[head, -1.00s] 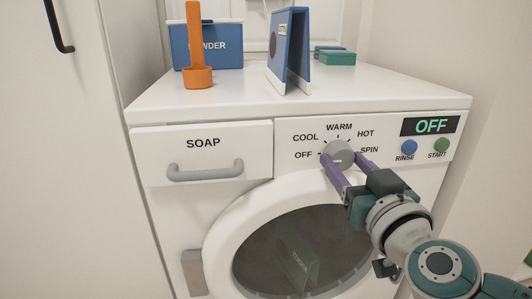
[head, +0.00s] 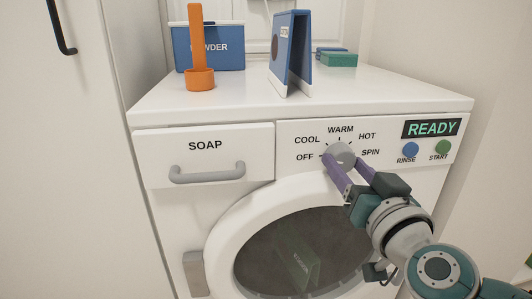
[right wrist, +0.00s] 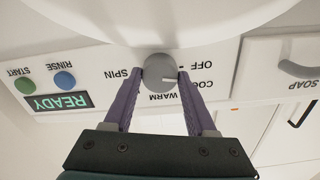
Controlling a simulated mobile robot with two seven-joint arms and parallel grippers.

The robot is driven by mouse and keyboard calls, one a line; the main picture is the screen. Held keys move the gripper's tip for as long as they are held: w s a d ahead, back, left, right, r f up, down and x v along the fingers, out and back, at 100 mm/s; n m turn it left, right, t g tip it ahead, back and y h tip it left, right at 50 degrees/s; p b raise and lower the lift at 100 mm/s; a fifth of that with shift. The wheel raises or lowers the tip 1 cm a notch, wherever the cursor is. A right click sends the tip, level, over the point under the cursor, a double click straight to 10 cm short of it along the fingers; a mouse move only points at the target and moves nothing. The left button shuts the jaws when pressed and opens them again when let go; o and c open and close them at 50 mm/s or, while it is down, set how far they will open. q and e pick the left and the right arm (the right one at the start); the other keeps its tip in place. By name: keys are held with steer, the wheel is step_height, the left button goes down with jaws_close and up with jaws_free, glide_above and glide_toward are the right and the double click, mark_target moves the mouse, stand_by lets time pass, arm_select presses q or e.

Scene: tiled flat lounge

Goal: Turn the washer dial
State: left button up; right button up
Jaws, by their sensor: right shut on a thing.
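The grey round washer dial (head: 342,152) is on the white front panel, ringed by the labels OFF, COOL, WARM, HOT and SPIN. My right gripper (head: 345,162) reaches it from the lower right. Its two purple fingers are shut on the dial, one on each side. In the right wrist view the dial (right wrist: 158,70) sits between the fingertips, upside down. A pale mark on it points toward the COOL and OFF side; the exact setting is hard to tell. The display (head: 431,128) reads READY. My left gripper is not in view.
RINSE (head: 410,149) and START (head: 442,147) buttons sit right of the dial. The SOAP drawer (head: 205,146) is shut at left. The round door (head: 225,232) is below. A powder box (head: 222,58), orange scoop (head: 199,78) and blue folded board (head: 291,50) stand on top.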

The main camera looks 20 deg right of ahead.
steer(key=m, duration=0.4)
steer(key=shift+m, duration=1.2)
steer(key=o, duration=1.4)
steer(key=p+v, duration=0.2)
steer(key=v, duration=0.8)
steer(key=shift+d, duration=0.1)
